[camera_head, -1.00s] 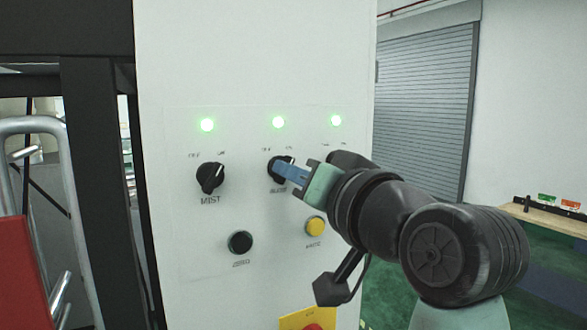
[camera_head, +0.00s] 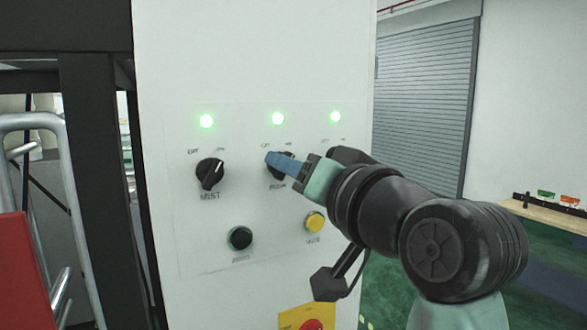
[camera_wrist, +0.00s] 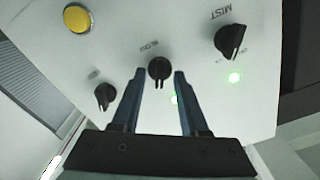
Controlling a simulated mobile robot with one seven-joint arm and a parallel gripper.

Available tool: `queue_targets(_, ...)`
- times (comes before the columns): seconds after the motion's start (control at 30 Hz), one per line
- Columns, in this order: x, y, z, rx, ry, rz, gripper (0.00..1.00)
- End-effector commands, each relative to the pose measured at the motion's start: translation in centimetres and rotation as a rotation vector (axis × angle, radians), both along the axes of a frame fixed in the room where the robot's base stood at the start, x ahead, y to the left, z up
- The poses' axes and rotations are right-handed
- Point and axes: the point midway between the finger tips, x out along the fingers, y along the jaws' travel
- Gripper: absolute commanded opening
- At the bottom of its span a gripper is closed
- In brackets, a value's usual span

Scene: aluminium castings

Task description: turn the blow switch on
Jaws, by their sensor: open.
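The blow switch (camera_wrist: 160,69) is a black rotary knob in the middle of the upper row on a white panel. In the wrist view its label stands beside it and its knob lies between my two blue fingers, near their tips. My gripper (camera_wrist: 159,75) is open, with a finger on each side of the knob and a gap visible on both sides. In the head view my gripper (camera_head: 272,160) covers most of the blow switch (camera_head: 285,172). A green lamp (camera_head: 278,118) above the switch is lit.
The mist switch (camera_head: 210,174) is to the left, under a lit green lamp (camera_head: 206,121). Another black knob (camera_wrist: 105,96) shows in the wrist view. Below are a black button (camera_head: 240,238) and a yellow button (camera_head: 314,222). A red button on a yellow plate (camera_head: 300,318) is lower down.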

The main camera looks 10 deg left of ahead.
Motion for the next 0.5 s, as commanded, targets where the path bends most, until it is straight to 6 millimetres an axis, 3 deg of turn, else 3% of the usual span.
queue_targets(0.17, -0.8, -0.7, -0.2, 0.000, -0.002, -0.002, 0.44)
queue_targets(0.5, -6.7, -4.5, -0.4, -0.002, -0.006, -0.005, 0.44)
